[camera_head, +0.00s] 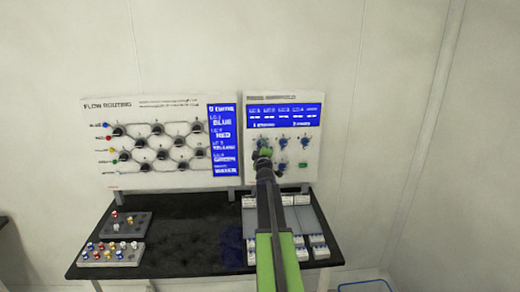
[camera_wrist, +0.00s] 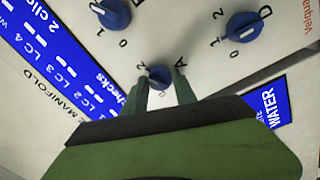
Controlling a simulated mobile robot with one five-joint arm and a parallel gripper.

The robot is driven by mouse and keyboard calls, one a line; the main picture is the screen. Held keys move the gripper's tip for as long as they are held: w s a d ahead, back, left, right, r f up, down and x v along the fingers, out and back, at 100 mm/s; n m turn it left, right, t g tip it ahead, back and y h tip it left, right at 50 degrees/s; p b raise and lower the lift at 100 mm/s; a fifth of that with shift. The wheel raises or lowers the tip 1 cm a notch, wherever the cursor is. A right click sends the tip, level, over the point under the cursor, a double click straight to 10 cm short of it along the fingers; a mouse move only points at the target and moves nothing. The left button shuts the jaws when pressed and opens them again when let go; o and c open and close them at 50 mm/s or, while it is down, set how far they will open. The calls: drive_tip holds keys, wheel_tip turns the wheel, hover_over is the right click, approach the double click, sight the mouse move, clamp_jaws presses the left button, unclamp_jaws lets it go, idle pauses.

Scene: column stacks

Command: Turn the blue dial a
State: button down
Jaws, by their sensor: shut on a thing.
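The blue dial A (camera_wrist: 160,73) is on the white manifold panel, with the letter A beside it and a 2 on its other side. My gripper (camera_wrist: 160,80) has its two green fingers on either side of this dial and is shut on it. In the head view my gripper (camera_head: 264,155) reaches the left part of the right-hand panel (camera_head: 311,183) and hides most of dial A. The dial's pointer setting is hard to read.
A blue dial marked D (camera_wrist: 242,27) and another blue dial (camera_wrist: 114,12) are close to my fingers. The flow routing panel (camera_head: 170,183) stands at left. Below, a black table (camera_head: 185,235) holds a peg tray (camera_head: 110,257) and white modules (camera_head: 316,240).

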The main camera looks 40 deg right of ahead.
drive_tip(key=shift+w+r, duration=0.1)
idle(0.4)
drive_tip(key=c, duration=1)
unclamp_jaws()
drive_tip(key=shift+c, duration=0.2)
drive_tip(key=b+v, duration=0.1)
drive_tip(key=v, duration=1.6)
drive_tip(key=shift+s+a, duration=0.15)
drive_tip(key=shift+s, duration=0.1)
